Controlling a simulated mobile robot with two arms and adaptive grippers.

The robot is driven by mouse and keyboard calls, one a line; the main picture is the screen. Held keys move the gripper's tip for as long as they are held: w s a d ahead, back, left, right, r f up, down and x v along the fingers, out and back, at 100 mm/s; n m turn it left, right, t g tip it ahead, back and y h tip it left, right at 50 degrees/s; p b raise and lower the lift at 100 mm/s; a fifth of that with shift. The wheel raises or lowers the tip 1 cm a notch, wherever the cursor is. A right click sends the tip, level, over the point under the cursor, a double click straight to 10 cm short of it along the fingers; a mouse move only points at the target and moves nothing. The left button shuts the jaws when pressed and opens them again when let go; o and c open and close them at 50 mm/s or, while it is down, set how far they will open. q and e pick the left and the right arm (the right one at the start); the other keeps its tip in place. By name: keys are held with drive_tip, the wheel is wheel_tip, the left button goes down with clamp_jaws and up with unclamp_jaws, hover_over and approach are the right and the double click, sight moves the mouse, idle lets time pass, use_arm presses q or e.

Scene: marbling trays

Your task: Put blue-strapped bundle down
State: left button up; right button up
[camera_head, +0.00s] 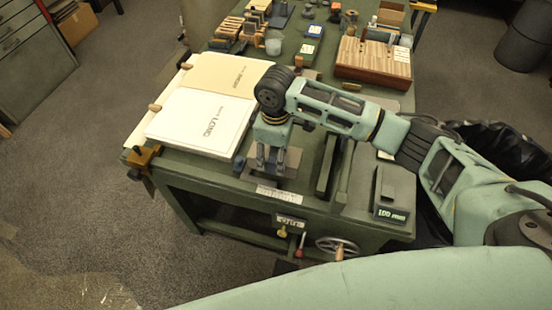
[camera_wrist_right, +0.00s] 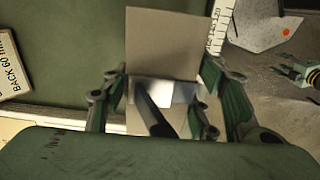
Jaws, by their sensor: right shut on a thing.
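My right gripper (camera_head: 268,166) is low over the near edge of the green table, pointing down. It is shut on a flat grey-brown bundle (camera_head: 288,158), which I take to be the blue-strapped bundle. In the right wrist view the bundle (camera_wrist_right: 162,45) sticks out between the fingers, with a pale patch and a dark bar near the grip. No blue strap can be made out. I cannot tell whether the bundle touches the table. My left gripper is not in view.
A white ruler strip (camera_head: 277,195) is at the near edge. A dark block marked 100 mm (camera_head: 390,205) stands at right. A striped wooden block (camera_head: 374,62) and small items fill the back.

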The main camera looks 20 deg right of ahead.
wheel_tip(320, 180, down, 2)
drive_tip(key=shift+f, duration=1.05)
drive_tip(key=o, duration=1.4)
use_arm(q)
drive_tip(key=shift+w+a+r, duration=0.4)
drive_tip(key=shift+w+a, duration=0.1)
use_arm(e)
wheel_tip(320, 180, up, 13)
drive_tip(key=shift+r+b, duration=0.15)
drive_tip(key=shift+b, duration=0.25)
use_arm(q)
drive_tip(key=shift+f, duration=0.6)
